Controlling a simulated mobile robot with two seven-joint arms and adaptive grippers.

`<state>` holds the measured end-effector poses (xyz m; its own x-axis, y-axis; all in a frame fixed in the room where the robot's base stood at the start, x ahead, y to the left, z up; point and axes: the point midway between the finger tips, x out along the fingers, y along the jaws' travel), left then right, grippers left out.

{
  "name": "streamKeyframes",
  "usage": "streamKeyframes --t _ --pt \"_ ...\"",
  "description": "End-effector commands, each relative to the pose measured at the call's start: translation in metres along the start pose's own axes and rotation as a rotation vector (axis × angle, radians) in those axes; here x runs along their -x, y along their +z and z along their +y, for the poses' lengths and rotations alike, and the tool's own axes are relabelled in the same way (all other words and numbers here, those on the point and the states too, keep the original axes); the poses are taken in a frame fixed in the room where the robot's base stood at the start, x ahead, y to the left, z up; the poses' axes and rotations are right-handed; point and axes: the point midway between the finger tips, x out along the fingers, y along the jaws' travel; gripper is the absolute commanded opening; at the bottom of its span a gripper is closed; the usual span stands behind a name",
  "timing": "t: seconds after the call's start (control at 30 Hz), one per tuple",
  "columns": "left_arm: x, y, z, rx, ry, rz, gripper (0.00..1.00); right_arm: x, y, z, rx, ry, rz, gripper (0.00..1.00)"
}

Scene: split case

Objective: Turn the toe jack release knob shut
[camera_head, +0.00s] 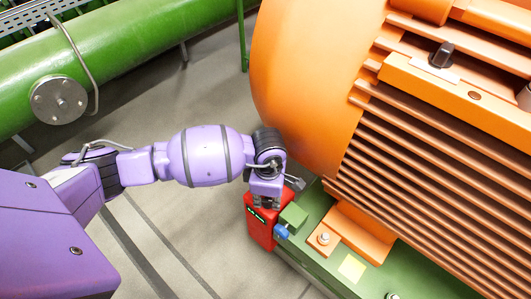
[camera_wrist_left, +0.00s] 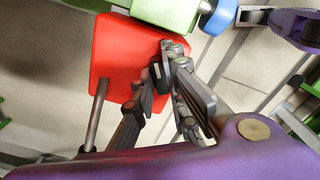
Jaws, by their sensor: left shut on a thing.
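The red toe jack (camera_head: 261,226) stands on the floor at the corner of the green base, below the orange motor. Its red body (camera_wrist_left: 112,48) fills the upper left of the left wrist view. My left gripper (camera_head: 266,201) reaches the top of the jack from above in the head view. In the left wrist view the fingertips (camera_wrist_left: 168,62) are closed together at the red face, around a small dark part that looks like the release knob. The fingers hide most of it, so its turn position cannot be told. My right gripper is not in view.
The large orange motor (camera_head: 305,80) stands close beside the gripper. A green block (camera_head: 294,215) and a blue part (camera_head: 281,232) are right next to the jack. A green pipe (camera_head: 130,62) runs along the upper left. Bare floor (camera_head: 185,235) lies left of the jack.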

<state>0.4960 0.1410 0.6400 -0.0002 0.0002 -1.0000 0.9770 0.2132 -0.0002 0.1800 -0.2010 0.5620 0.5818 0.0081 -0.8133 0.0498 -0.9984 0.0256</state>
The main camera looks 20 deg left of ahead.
Motion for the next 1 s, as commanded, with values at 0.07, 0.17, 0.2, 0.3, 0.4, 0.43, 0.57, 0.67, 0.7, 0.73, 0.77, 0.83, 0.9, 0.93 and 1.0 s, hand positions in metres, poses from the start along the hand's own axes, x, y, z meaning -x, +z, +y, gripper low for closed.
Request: streamKeyframes --t 0.07,0.17,0.2,0.3,0.4,0.43,0.57,0.67,0.7,0.73,0.77,0.83,0.9,0.93,1.0 --pt "0.002 0.001 0.002 0.033 0.003 -0.001 0.0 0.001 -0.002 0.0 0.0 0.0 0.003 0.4" --pt "0.003 0.001 0.002 0.093 0.003 -0.001 0.0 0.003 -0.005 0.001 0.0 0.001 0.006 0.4" --pt "0.003 0.001 0.002 0.121 0.004 -0.001 0.0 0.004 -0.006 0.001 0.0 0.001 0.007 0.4" --pt "0.003 0.001 0.002 0.204 0.004 -0.001 0.0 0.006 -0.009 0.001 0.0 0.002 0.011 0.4" --pt "0.003 0.0 0.002 0.297 0.003 -0.001 0.0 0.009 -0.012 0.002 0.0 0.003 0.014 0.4" --pt "0.003 0.001 0.002 0.325 0.003 -0.001 0.0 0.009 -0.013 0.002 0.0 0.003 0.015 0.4" --pt "0.004 0.001 0.002 0.449 0.003 -0.002 0.0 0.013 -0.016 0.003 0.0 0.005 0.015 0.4" --pt "0.004 0.001 0.002 0.545 0.004 -0.002 0.0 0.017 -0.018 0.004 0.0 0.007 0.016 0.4" --pt "0.004 0.001 0.002 0.582 0.004 -0.002 0.0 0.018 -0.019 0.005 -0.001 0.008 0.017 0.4" --pt "0.004 0.001 0.002 0.61 0.004 -0.002 0.0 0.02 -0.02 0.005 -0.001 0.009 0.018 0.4" --pt "0.004 0.001 0.002 0.636 0.004 -0.002 0.0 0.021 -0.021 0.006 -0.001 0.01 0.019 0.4" --pt "0.004 0.001 0.002 0.697 0.003 -0.002 0.0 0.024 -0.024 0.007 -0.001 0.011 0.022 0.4" --pt "0.004 0.001 0.002 0.754 0.003 -0.002 0.0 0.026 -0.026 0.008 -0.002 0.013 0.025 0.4" --pt "0.004 0.001 0.002 0.777 0.003 -0.002 0.0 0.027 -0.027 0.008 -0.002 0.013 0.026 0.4" --pt "0.004 0.001 0.002 0.827 0.003 -0.003 0.0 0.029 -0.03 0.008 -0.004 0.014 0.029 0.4"
